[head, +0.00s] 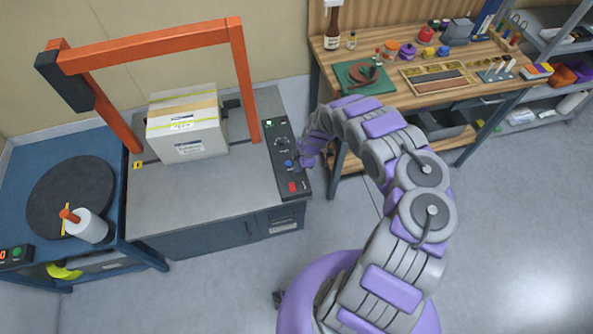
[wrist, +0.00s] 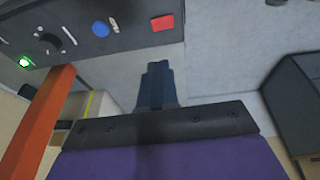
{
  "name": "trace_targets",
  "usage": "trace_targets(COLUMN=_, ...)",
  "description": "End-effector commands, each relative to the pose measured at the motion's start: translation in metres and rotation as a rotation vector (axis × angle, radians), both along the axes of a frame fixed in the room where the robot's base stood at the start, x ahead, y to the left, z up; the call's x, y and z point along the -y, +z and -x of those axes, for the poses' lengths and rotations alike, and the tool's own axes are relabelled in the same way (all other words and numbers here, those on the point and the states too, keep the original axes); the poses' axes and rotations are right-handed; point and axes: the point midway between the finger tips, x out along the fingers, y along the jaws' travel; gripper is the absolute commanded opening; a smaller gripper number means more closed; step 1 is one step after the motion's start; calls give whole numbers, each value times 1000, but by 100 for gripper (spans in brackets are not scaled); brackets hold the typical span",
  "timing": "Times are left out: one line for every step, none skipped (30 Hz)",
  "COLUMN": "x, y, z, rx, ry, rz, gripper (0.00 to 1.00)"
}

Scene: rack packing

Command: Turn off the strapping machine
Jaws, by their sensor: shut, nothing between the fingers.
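The strapping machine (head: 165,205) stands at the left in the head view, with an orange arch (head: 150,45) over its grey top. Its dark control panel (head: 283,160) is on the right edge of the top. The panel has a lit green light (wrist: 25,62), a black knob (wrist: 48,43), a blue button (wrist: 100,29) and a red button (wrist: 163,22). The red button (head: 292,187) is at the near end of the panel in the head view. My gripper (head: 305,160) is beside the panel, near the blue button. In the wrist view its fingers (wrist: 158,80) are together and empty, apart from the red button.
A white taped carton (head: 187,138) sits on the machine under the arch. A blue stand with a dark round plate (head: 70,198) is at the far left. A wooden workbench (head: 405,100) with tools stands at the back right. Grey floor is clear at the right.

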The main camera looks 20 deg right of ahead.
Motion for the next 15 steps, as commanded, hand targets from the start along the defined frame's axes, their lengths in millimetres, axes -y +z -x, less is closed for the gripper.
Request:
trace_targets(x=-5, y=-11, z=1, rx=-4, ry=3, rz=-3, gripper=0)
trace_targets(x=-7, y=-16, z=1, rx=-5, ry=4, rz=-3, gripper=0)
trace_targets(x=-9, y=-23, z=1, rx=-5, ry=3, rz=-4, gripper=0)
trace_targets(x=-10, y=-28, z=1, rx=-6, ry=2, rz=-4, gripper=0)
trace_targets(x=-12, y=-33, z=1, rx=-6, ry=4, rz=-3, gripper=0)
trace_targets(x=-13, y=-40, z=0, rx=-5, ry=3, rz=-3, gripper=0)
trace_targets(x=-15, y=-45, z=-1, rx=-5, ry=2, rz=-3, gripper=0)
trace_targets(x=-17, y=-51, z=-1, rx=-4, ry=3, rz=-3, gripper=0)
trace_targets(x=-19, y=-58, z=-1, rx=-4, ry=2, rz=-2, gripper=0)
trace_targets(x=-20, y=-64, z=0, rx=-5, ry=2, rz=-2, gripper=0)
trace_targets(x=-22, y=-69, z=-1, rx=-4, ry=1, rz=-3, gripper=0)
trace_targets(x=-24, y=-75, z=-1, rx=-4, ry=2, rz=-2, gripper=0)
trace_targets(x=-25, y=-80, z=-2, rx=-4, ry=1, rz=-2, gripper=0)
trace_targets(x=-27, y=-85, z=-2, rx=-4, ry=2, rz=-1, gripper=0)
trace_targets(x=-26, y=-90, z=-3, rx=-3, ry=1, rz=-1, gripper=0)
